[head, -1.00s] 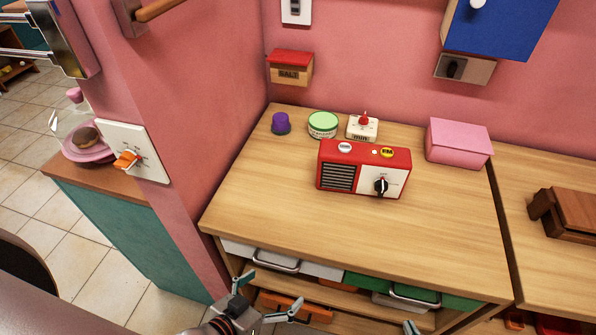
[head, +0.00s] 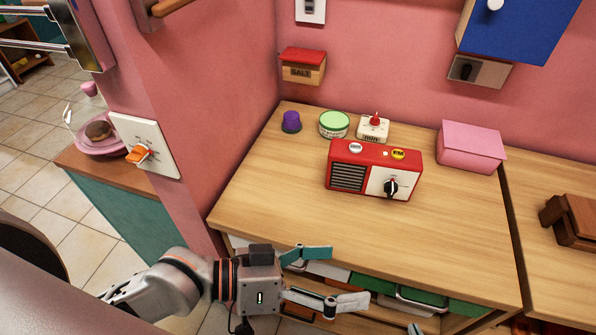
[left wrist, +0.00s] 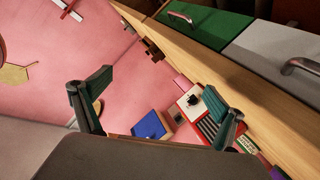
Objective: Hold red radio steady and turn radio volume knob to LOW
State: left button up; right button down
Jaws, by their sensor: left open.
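The red radio (head: 345,158) stands upright on the wooden counter, with a dark speaker grille on the left of its front. The black volume knob (head: 390,188) sits on the pale right panel; its markings are too small to read. My left gripper (head: 336,276) is open and empty at the counter's front edge, below and apart from the radio. In the left wrist view, the radio (left wrist: 187,88) shows tilted, partly behind one finger of my open left gripper (left wrist: 157,101).
A purple cup (head: 291,122), a green-lidded tub (head: 334,124) and a white timer (head: 373,128) stand behind the radio. A pink box (head: 471,147) is to its right. The counter (head: 290,210) is clear before the radio. Drawers with handles (head: 428,298) lie below the front edge.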

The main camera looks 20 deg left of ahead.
aim_at(350, 149)
pick_arm(q)
jog(key=w+a+t, duration=0.1)
jog(key=w+a, duration=0.1)
jog(key=w, duration=0.1)
jog(key=w+a+t, duration=0.1)
jog(key=w+a, duration=0.1)
jog(key=w, duration=0.1)
jog(key=w+a+r+t+y, duration=0.1)
jog(key=w+a, duration=0.1)
jog(key=w, duration=0.1)
jog(key=shift+a+m+t, duration=0.1)
jog(key=shift+m+t, duration=0.3)
jog(key=w+a+r+m+t+y, duration=0.1)
jog(key=w+a+r+t, duration=0.2)
jog(key=w+a, duration=0.3)
jog(key=x, duration=1.2)
jog(key=shift+w+a, duration=0.1)
jog(key=shift+w, duration=0.1)
jog(key=c, duration=2.6)
jog(key=shift+r, duration=0.1)
pick_arm(e)
jog(key=c, duration=2.2)
grip_release()
